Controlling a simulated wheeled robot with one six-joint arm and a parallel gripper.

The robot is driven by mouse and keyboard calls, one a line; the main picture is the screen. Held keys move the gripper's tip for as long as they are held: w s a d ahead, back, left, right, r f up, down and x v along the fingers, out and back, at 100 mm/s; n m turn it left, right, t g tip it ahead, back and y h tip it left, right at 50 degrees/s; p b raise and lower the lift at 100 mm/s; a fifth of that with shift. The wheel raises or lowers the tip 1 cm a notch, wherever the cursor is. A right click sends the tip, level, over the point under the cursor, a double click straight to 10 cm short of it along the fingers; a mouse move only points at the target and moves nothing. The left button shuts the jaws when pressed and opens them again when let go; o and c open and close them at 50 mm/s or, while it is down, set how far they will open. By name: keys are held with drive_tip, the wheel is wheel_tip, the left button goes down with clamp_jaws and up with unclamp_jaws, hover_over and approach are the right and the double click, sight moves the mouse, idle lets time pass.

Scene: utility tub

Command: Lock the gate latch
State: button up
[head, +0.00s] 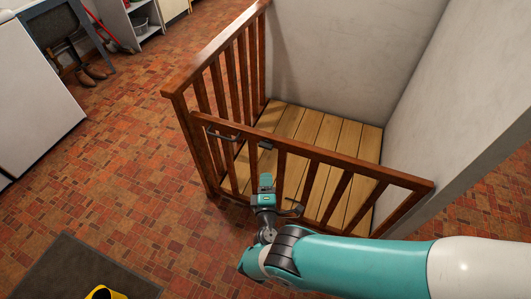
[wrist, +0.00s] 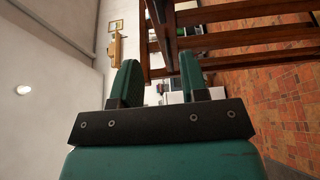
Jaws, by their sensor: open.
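The brown wooden gate (head: 330,157) stands across the front of a small planked enclosure, beside a corner post at its left end. A dark metal latch piece (head: 223,134) shows near that post, and a small grey fitting (head: 265,145) is on the top rail to its right. I cannot tell the latch's exact position. My gripper (head: 265,182) is in front of the gate, below the grey fitting in the picture. In the wrist view my gripper (wrist: 160,72) has its two green fingers apart with nothing held between them. Brown gate bars (wrist: 165,35) show beyond the fingers.
Side railings (head: 235,70) run back to a pale wall (head: 350,60). Wooden planks (head: 310,130) floor the enclosure. A yellow object (head: 105,293) and dark mat (head: 75,275) are at lower left. The brick floor (head: 120,150) left of the gate is clear.

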drive_tip(key=b, duration=0.5)
approach(266, 148)
drive_tip(key=w, duration=0.1)
drive_tip(key=w+b, duration=0.2)
drive_tip(key=b, duration=0.1)
drive_tip(key=w+b, duration=0.6)
drive_tip(key=shift+w+a, duration=0.25)
drive_tip(key=shift+a, duration=0.1)
clamp_jaws()
